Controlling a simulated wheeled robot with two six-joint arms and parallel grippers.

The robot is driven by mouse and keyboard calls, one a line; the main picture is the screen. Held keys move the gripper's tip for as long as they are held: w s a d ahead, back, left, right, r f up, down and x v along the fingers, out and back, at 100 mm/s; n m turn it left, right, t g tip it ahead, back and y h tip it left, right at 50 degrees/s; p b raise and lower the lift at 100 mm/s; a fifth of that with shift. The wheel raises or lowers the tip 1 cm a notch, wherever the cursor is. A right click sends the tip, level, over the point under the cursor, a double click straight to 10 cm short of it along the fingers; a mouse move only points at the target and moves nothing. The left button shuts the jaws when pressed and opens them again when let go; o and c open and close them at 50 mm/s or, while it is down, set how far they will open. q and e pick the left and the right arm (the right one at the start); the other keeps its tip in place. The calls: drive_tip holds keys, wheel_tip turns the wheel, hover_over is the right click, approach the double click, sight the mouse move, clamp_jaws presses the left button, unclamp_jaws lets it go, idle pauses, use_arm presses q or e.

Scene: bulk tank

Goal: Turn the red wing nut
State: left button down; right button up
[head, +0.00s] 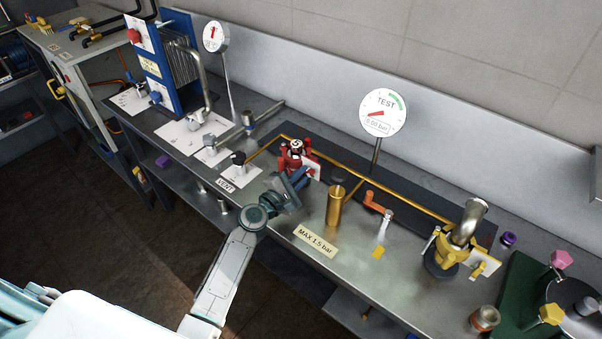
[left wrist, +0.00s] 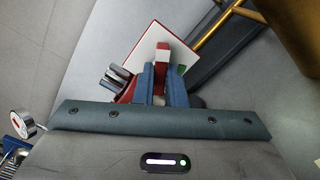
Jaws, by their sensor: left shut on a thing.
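The red wing nut (left wrist: 162,56) shows in the left wrist view as a red upright piece between my two blue fingers, in front of a white plate with a red edge. In the head view a red fitting (head: 294,153) with a dark and silver top stands on the bench. My left gripper (head: 297,181) reaches it from the front and covers its lower part. In the left wrist view my left gripper (left wrist: 161,75) is shut on the red wing nut. How far the nut is turned cannot be told. My right gripper is not in view.
A TEST gauge (head: 384,112) stands behind a brass pipe (head: 362,180). A brass cylinder (head: 335,206), an orange-handled valve (head: 376,202) and a yellow clamp (head: 447,250) stand to the right. A black VENT knob (head: 238,159) is to the left. The bench front near the MAX 1.5 bar label (head: 315,241) is clear.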

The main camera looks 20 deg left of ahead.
use_arm(q)
drive_tip(key=n+p, duration=0.1)
drive_tip(key=n, duration=0.4)
drive_tip(key=shift+d+p, duration=0.1)
drive_tip(key=shift+p, duration=0.3)
drive_tip(key=shift+s+f+n+p, duration=0.15)
drive_tip(key=shift+n+p, duration=0.55)
drive_tip(key=shift+n, duration=1.6)
drive_tip(key=c, duration=1.8)
unclamp_jaws()
drive_tip(key=shift+o, duration=0.2)
drive_tip(key=b+v, duration=0.2)
drive_tip(key=v, duration=0.8)
drive_tip(key=shift+s, duration=0.3)
